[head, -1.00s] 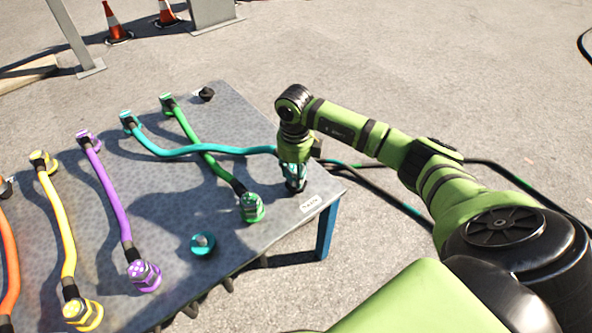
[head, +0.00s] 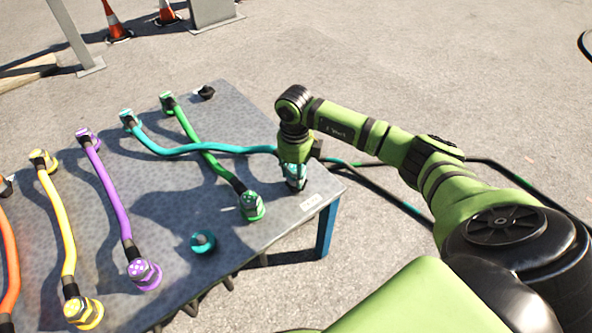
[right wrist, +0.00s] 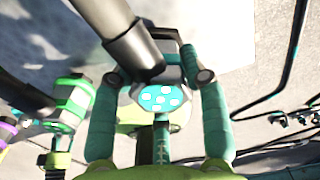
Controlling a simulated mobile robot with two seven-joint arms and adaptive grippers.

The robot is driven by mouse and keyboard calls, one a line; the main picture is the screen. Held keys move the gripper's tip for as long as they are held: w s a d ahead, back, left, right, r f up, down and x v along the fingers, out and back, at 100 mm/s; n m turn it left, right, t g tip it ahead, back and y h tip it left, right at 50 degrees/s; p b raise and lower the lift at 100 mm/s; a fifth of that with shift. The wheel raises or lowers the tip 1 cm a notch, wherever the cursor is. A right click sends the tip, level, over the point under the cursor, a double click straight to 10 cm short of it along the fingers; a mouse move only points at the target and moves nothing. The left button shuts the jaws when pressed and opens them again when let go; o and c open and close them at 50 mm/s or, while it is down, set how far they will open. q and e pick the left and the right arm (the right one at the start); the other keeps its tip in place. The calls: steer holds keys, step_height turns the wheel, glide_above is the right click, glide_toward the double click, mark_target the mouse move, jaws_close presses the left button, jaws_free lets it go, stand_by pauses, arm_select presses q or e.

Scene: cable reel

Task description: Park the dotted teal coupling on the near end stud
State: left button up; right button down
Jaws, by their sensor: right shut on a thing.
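My right gripper (head: 295,178) is shut on the dotted teal coupling (head: 297,184) above the near right corner of the table. In the right wrist view the coupling's round teal face with pale dots (right wrist: 160,97) sits between the two fingers (right wrist: 160,112). The teal cable (head: 215,149) runs from the coupling to its far connector (head: 129,119). The end stud is hidden under the coupling and fingers, so I cannot tell how far the coupling sits on it. My left gripper is not in view.
The grey metal table (head: 200,190) holds a green coupling (head: 251,206) close left of my gripper. A teal socket (head: 203,242), purple coupling (head: 144,274) and yellow coupling (head: 83,312) are nearer. A bare black stud (head: 206,92) stands at the far edge. A white label (head: 310,202) lies beside my gripper.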

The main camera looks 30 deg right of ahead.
steer(key=shift+f, duration=0.2)
steer(key=c, duration=0.6)
jaws_free()
step_height(320, 180, up, 12)
steer(key=shift+r, duration=0.1)
